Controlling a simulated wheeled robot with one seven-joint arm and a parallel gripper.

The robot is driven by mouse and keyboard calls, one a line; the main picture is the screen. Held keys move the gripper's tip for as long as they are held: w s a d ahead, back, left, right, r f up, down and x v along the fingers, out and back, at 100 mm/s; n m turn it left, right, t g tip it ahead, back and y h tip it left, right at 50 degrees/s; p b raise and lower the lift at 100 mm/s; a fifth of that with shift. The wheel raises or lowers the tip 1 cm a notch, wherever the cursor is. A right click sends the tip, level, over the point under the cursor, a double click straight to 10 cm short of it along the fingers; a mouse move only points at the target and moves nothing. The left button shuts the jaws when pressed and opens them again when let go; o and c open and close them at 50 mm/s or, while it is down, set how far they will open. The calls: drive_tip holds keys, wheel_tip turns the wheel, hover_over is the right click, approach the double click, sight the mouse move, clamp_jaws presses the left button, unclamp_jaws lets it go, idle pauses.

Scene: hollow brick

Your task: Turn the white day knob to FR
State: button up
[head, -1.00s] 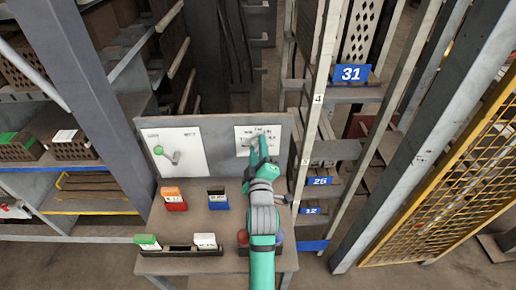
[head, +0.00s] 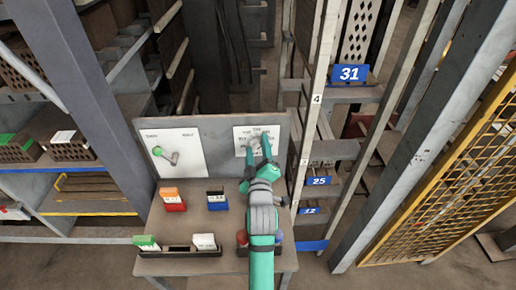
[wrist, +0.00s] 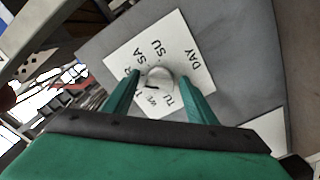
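The white day knob (wrist: 160,76) sits on a white dial card (wrist: 185,35) in the wrist view. DAY, SU, SA, TU and WE can be read around it; a label ending in R is partly hidden by the left finger. A dark mark on the knob's lower-left side lies near WE, but I cannot tell its exact setting. My gripper (wrist: 160,86) is open, with one green finger on each side of the knob and small gaps showing. In the head view, my gripper (head: 258,148) is at the card (head: 241,134) on the upright panel; the fingers partly cover the knob.
Left on the panel is another white plate (head: 186,142) with a green-tipped lever (head: 158,151). Orange-red (head: 173,199) and blue-black (head: 217,199) blocks stand on the bench, with a card tray (head: 190,250) in front. Shelving posts (head: 312,130) rise close on the right.

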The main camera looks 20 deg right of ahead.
drive_tip(key=shift+a, duration=0.1)
drive_tip(key=shift+s+a, duration=0.1)
drive_tip(key=shift+s, duration=0.25)
drive_tip(key=v, duration=0.9)
drive_tip(key=shift+s, duration=0.4)
drive_tip(key=shift+r, duration=0.1)
drive_tip(key=shift+a, duration=0.15)
